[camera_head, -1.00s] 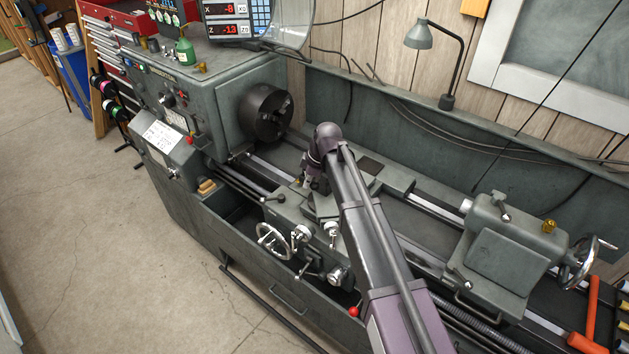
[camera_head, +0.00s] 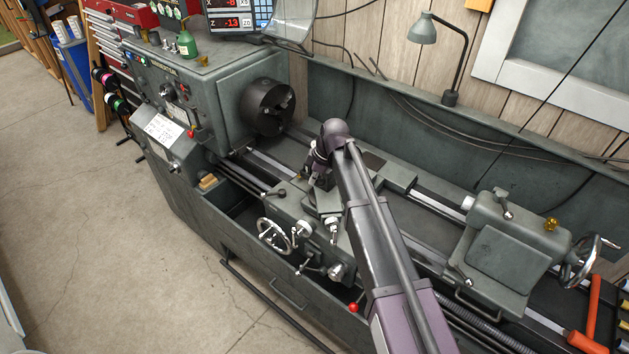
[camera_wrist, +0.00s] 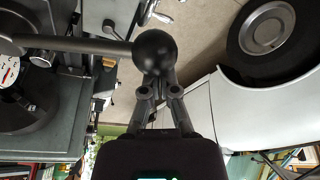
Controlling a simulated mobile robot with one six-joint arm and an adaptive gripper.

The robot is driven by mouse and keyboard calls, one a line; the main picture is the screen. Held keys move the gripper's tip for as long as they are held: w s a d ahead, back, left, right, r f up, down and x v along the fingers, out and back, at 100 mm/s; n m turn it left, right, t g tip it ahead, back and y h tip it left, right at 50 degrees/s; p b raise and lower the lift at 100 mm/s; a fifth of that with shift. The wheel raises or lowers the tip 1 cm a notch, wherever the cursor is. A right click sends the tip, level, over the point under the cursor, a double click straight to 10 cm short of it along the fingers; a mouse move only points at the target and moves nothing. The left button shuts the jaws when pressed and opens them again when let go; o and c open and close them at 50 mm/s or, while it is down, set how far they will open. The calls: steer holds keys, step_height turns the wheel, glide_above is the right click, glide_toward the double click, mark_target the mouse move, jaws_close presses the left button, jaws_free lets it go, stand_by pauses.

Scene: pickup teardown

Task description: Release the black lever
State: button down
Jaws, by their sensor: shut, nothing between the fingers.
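The black lever shows in the wrist view as a round black ball knob (camera_wrist: 155,52) on a dark rod that runs in from the left. My gripper (camera_wrist: 159,88) is just below the knob in that view, with its fingers together and nothing between them. The knob covers the fingertips, so I cannot tell whether they touch it. In the head view my gripper (camera_head: 321,180) is over the lathe's tool post area, partly hidden by my arm. The lever cannot be made out clearly there.
The grey lathe has a chuck (camera_head: 267,107) at left and a tailstock (camera_head: 512,238) at right. A carriage handwheel (camera_head: 274,236) and a red-knobbed lever (camera_head: 353,307) are at the front. A lamp (camera_head: 424,28) stands behind. The floor (camera_head: 120,240) in front is clear.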

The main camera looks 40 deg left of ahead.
steer(key=shift+d, duration=0.15)
steer(key=s+a+f, duration=0.1)
steer(key=s+a, duration=0.1)
steer(key=a, duration=0.1)
steer(key=p+v, duration=0.8)
steer(key=v, duration=0.2)
steer(key=shift+s+a+p, duration=0.15)
steer(key=shift+a+p, duration=0.15)
steer(key=shift+p, duration=0.1)
steer(key=shift+r, duration=0.15)
stand_by(0.6)
